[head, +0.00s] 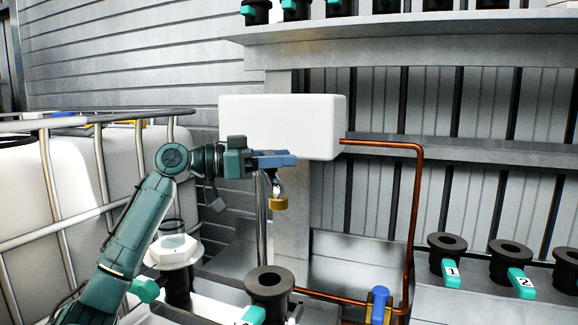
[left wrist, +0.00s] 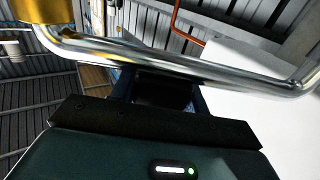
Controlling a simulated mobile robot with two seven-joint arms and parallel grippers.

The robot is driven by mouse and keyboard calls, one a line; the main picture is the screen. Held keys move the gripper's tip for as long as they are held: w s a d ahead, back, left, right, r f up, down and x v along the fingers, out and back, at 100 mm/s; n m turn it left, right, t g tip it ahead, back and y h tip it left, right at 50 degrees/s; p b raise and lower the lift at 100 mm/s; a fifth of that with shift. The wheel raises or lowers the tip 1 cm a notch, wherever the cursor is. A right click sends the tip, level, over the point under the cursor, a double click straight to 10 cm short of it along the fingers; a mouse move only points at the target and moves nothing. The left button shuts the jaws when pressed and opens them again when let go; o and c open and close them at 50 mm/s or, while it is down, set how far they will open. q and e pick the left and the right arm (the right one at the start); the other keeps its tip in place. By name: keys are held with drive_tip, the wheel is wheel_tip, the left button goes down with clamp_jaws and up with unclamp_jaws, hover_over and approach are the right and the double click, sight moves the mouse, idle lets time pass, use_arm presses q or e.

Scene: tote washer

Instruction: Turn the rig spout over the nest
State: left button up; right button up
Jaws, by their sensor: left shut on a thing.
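The rig spout is a shiny metal pipe with a brass end (head: 277,203). In the head view its brass end hangs just below my left gripper (head: 280,160), and an upright metal post (head: 262,225) stands beside it. In the left wrist view the spout pipe (left wrist: 225,75) crosses the jaws, with the brass end (left wrist: 42,9) at upper left. My left gripper is shut on the pipe. Below stand a black flanged socket (head: 268,284) and a white-topped fitting (head: 173,250); I cannot tell which is the nest. My right gripper is not in view.
A white tank (head: 283,122) is behind the gripper. A copper pipe (head: 412,210) runs down from it to a blue-handled valve (head: 379,300). Black sockets tagged 1 (head: 447,252) and 2 (head: 511,262) stand at right. Caged white containers (head: 75,180) fill the left.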

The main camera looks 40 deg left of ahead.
use_arm(q)
drive_tip(key=shift+s+a+m+g+h, duration=0.25)
drive_tip(key=shift+s+m+g+h, duration=0.15)
drive_tip(key=shift+s+h, duration=0.1)
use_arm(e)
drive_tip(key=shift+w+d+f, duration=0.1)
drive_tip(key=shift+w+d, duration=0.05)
use_arm(q)
drive_tip(key=o, duration=1.4)
drive_tip(key=shift+s+a+f+b, duration=0.1)
drive_tip(key=shift+s+a+b, duration=0.1)
drive_tip(key=shift+b, duration=0.1)
drive_tip(key=b+v, duration=0.3)
drive_tip(key=v, duration=0.9)
drive_tip(key=shift+s+a, duration=0.2)
drive_tip(key=shift+a, duration=0.05)
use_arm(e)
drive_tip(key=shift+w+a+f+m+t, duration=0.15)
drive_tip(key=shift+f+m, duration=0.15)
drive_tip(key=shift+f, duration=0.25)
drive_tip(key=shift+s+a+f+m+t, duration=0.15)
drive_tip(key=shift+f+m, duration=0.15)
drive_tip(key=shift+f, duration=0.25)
